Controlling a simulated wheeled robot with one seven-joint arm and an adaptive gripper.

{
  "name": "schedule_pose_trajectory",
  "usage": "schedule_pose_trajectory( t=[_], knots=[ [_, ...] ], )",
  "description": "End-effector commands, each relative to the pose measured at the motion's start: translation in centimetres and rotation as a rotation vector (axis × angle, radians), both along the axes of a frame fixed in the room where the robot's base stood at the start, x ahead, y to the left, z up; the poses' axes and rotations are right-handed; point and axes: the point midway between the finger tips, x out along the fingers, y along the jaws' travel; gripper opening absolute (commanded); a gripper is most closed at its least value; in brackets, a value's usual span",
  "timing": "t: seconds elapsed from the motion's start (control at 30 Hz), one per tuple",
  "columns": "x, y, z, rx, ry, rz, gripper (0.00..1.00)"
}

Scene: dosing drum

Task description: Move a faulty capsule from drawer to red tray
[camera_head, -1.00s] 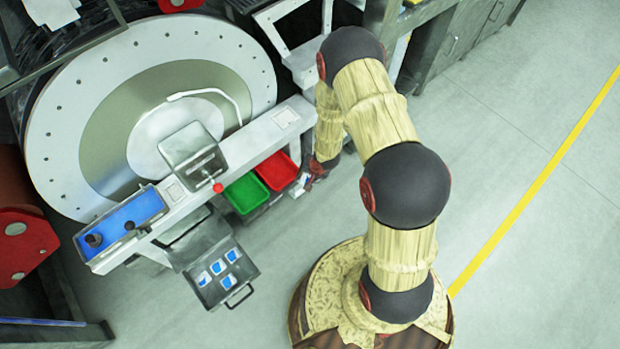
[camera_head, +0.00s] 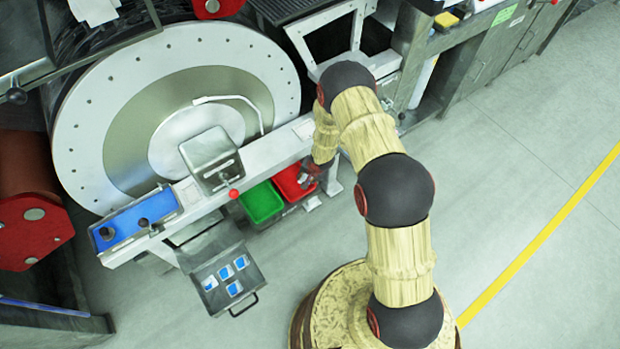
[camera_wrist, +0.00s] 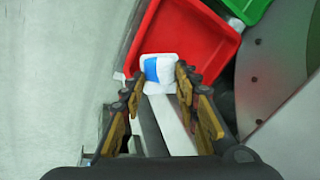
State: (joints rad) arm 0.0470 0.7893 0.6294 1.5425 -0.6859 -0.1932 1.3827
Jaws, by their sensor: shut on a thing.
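My gripper (camera_wrist: 158,95) is shut on a white capsule with a blue label (camera_wrist: 151,70) in the wrist view. The capsule is at the near edge of the red tray (camera_wrist: 190,30), seen over or just beside its rim; its exact height cannot be told. In the head view my gripper (camera_head: 311,174) is at the right side of the red tray (camera_head: 290,185), and the held capsule cannot be made out there. The open grey drawer (camera_head: 240,305) holds several white and blue capsules (camera_head: 225,272) below the machine.
The green tray (camera_head: 262,202) sits directly left of the red tray. A small red knob (camera_head: 234,194) and a metal box (camera_head: 210,158) are on the white beam above. A blue tray (camera_head: 135,224) lies at the beam's left end. Open floor is at the right.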

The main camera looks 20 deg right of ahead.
Motion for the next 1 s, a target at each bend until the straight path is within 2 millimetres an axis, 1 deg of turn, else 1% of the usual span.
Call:
schedule_pose_trajectory(
  t=[0.17, 0.4, 0.43, 0.77, 1.0],
  knots=[
    [0.22, 0.1, -0.47, 0.0, 0.001, 0.0, 0.26],
    [0.24, 0.11, -0.49, 0.0, 0.001, 0.0, 0.26],
    [0.24, 0.1, -0.49, 0.0, 0.001, 0.0, 0.33],
    [0.24, 0.1, -0.47, 0.0, 0.001, 0.0, 0.52],
    [0.24, 0.1, -0.47, 0.0, 0.001, 0.0, 0.53]
  ],
)
